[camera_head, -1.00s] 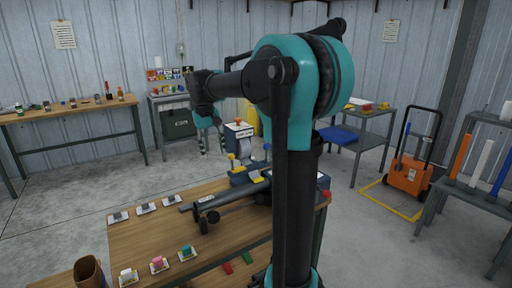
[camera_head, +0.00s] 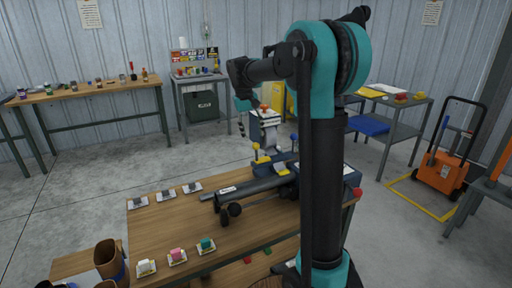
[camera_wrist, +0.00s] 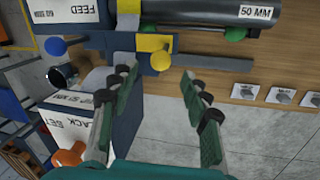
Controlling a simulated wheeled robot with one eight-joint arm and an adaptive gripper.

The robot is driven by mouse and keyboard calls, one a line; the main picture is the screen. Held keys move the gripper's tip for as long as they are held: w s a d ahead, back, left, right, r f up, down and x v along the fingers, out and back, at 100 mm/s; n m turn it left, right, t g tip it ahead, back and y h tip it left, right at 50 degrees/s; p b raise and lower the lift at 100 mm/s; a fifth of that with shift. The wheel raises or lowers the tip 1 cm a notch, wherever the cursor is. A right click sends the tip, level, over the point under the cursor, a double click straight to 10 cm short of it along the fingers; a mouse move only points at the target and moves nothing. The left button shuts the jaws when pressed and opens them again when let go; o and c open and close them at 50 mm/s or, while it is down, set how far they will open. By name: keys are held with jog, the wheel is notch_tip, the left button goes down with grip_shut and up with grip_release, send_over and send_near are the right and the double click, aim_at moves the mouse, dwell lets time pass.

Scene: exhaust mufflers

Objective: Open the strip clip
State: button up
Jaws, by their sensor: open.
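The strip clip seems to be the yellow part (camera_wrist: 153,42) on the bench device, with a grey strip (camera_wrist: 97,79) running to it. In the head view, yellow parts (camera_head: 261,160) show on the dark blue device (camera_head: 283,165), and I cannot tell for certain which is the clip. My gripper (camera_wrist: 160,84) is open and empty. In the wrist view its two fingers point toward the device, and the yellow part lies just beyond the left fingertip, apart from it. In the head view my gripper (camera_head: 241,126) hangs left of the white-and-blue box (camera_head: 265,131), partly hidden.
A dark muffler tube (camera_wrist: 200,14) marked 50 MM lies along the device. A blue knob (camera_wrist: 55,46) and an orange knob (camera_wrist: 70,155) stick up near the gripper. Open floor lies behind.

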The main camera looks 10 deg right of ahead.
aim_at(256, 145)
jog(key=f, duration=0.3)
jog(key=d+f, duration=0.1)
jog(key=f, duration=0.2)
jog(key=shift+d+f, duration=0.15)
jog(key=shift+f, duration=0.25)
jog(key=shift+c, duration=0.4)
grip_shut()
